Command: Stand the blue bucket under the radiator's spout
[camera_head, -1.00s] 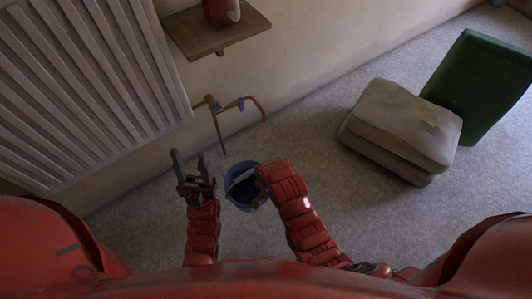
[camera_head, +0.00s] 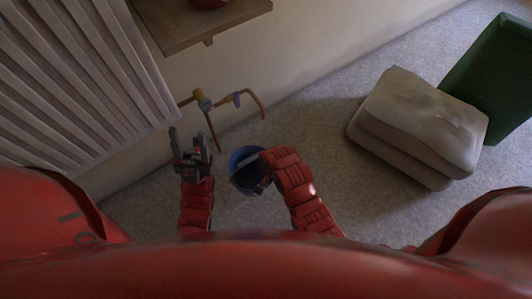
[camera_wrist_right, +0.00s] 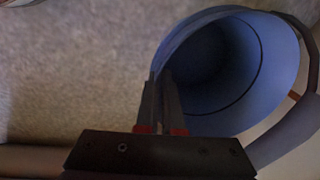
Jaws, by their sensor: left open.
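The blue bucket (camera_head: 243,155) is in the middle of the head view, its open mouth showing, just below the copper pipework in the picture. The radiator (camera_head: 85,85) is at upper left. Its spout (camera_head: 262,105), a bent copper pipe end beside a valve, points down above the bucket in the picture. My right gripper (camera_wrist_right: 163,100) is shut on the bucket's rim in the right wrist view; in the head view my right arm partly covers it. My left gripper (camera_head: 190,140) is open and empty, left of the bucket. Whether the bucket touches the floor I cannot tell.
A vertical pipe (camera_head: 212,132) drops between my left gripper and the bucket. A wooden shelf (camera_head: 200,25) with a red object sticks out from the wall above. Grey cushions (camera_head: 425,120) and a green panel (camera_head: 495,80) stand at right. Carpet (camera_head: 330,150) between is clear.

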